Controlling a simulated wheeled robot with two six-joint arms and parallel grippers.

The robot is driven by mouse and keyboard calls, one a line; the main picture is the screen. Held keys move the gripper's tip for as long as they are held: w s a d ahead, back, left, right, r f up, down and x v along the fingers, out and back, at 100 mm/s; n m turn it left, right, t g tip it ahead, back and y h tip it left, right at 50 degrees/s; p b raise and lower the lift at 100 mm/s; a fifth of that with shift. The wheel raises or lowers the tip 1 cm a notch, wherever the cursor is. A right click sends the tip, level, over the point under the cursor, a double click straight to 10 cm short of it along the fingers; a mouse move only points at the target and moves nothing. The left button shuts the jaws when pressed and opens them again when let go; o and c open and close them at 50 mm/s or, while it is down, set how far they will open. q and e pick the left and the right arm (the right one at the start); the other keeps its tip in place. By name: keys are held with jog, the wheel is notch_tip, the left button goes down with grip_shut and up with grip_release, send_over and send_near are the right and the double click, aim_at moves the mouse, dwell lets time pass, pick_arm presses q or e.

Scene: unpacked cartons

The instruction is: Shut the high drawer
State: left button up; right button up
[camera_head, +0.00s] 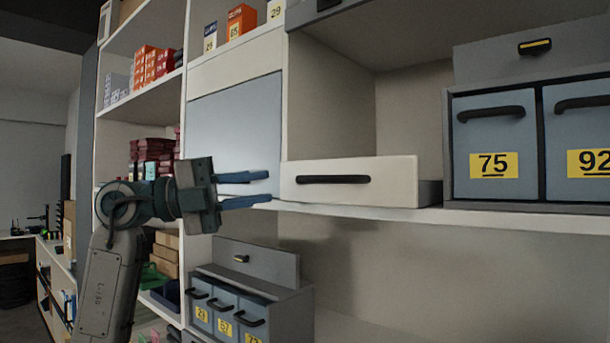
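A drawer with a white front (395,182) and a black bar handle (333,180) stands at mid height on the shelf, inside an open bay. Part of its grey side shows at its right end, and its inside is hidden. I cannot tell how far it is pulled out. Another black handle (327,4) on a grey front shows at the top edge, mostly cut off. My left gripper (269,187) is open and empty, its two blue fingers apart, pointing right just left of the white front. I cannot tell whether they touch it. My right gripper is not in view.
Blue bins labelled 75 (494,142) and 92 (583,140) stand to the right on the shelf (480,218). A grey cabinet with small numbered drawers (299,300) stands below. Shelves with boxes (154,65) are behind my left arm.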

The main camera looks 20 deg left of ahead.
aim_at(317, 179)
pick_arm(q)
jog(key=p+x, duration=0.4)
jog(key=x, duration=0.6)
jog(key=shift+w+d, duration=0.15)
jog(key=shift+d, duration=0.1)
jog(key=shift+w+d+p, duration=0.2)
jog(key=shift+d+p, duration=0.1)
jog(key=shift+p, duration=0.05)
grip_shut()
